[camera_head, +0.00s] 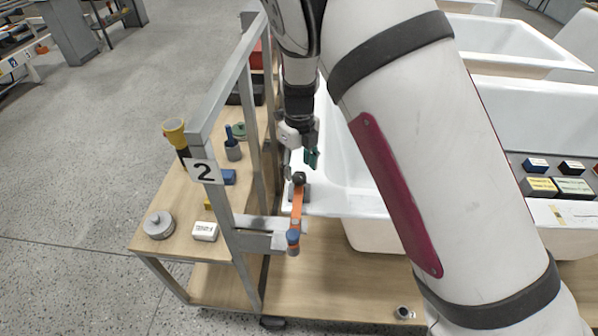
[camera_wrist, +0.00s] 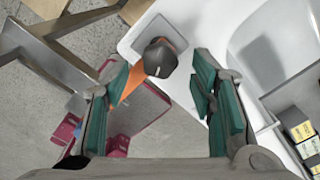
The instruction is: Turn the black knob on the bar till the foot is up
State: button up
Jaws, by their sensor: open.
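The black knob (camera_head: 299,178) sits at the top end of the orange bar (camera_head: 297,207), at the corner of the white bathtub shell (camera_head: 340,200). In the wrist view the knob (camera_wrist: 160,58) is a dark, faceted cap over a grey square plate (camera_wrist: 181,88). The bar ends in a blue-and-orange piece (camera_head: 293,239) in the head view; I cannot tell whether this is the foot. My gripper (camera_head: 303,150) is open just above the knob. In the wrist view its teal pads (camera_wrist: 160,80) stand apart, with the knob showing between and beyond them. No contact is visible.
A wooden shelf (camera_head: 180,200) holds a grey round part (camera_head: 159,225), a white box (camera_head: 204,232) and other small items. Small boxes (camera_head: 540,187) lie on the right. Grey floor is clear at left.

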aim_at(299, 178)
jog(key=shift+f, duration=1.4)
jog(key=c, duration=1.2)
jog(key=shift+o, duration=0.3)
